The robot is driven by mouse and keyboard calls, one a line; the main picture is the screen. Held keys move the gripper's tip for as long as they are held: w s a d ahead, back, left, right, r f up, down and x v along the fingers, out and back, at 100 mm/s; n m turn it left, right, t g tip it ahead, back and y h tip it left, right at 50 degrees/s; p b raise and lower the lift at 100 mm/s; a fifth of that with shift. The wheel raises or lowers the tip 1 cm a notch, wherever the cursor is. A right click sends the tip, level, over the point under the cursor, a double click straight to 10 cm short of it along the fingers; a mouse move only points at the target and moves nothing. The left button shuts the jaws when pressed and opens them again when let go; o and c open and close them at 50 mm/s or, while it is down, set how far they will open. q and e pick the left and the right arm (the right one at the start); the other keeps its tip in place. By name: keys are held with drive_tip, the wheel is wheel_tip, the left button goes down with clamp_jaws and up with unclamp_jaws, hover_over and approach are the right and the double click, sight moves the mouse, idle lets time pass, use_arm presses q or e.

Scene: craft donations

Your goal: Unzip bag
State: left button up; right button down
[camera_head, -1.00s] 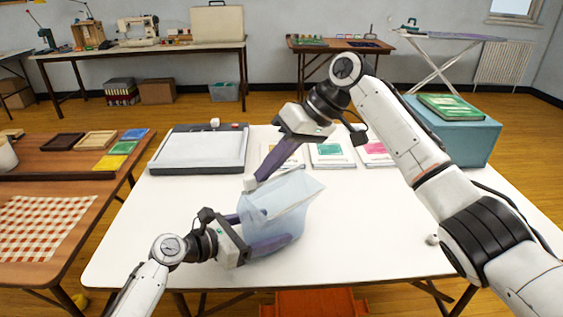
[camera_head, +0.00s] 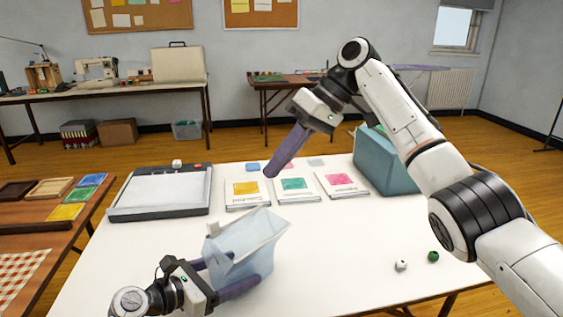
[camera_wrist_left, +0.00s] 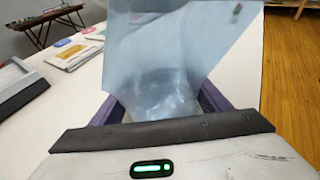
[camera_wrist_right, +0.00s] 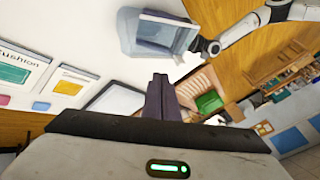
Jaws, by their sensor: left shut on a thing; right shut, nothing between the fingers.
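The translucent pale-blue bag (camera_head: 245,255) stands tilted above the white table. My left gripper (camera_head: 226,274) is shut on the bag's lower part, with a purple finger on each side. In the left wrist view the bag (camera_wrist_left: 180,60) fills the space between the fingers. My right gripper (camera_head: 271,172) is shut and empty, above and apart from the bag. Its closed fingers (camera_wrist_right: 160,82) also show in the right wrist view, with the bag's mouth (camera_wrist_right: 160,35) beyond them.
A flat grey-topped board (camera_head: 160,190) and several cards with coloured squares (camera_head: 293,186) lie behind. A teal box (camera_head: 378,165) stands back right. A white die (camera_head: 401,265) and green ball (camera_head: 433,257) lie right.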

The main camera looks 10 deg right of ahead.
drive_tip(key=v, duration=1)
drive_tip(key=shift+r, duration=0.3)
drive_tip(key=shift+d, duration=0.15)
use_arm(q)
drive_tip(key=o, duration=0.9)
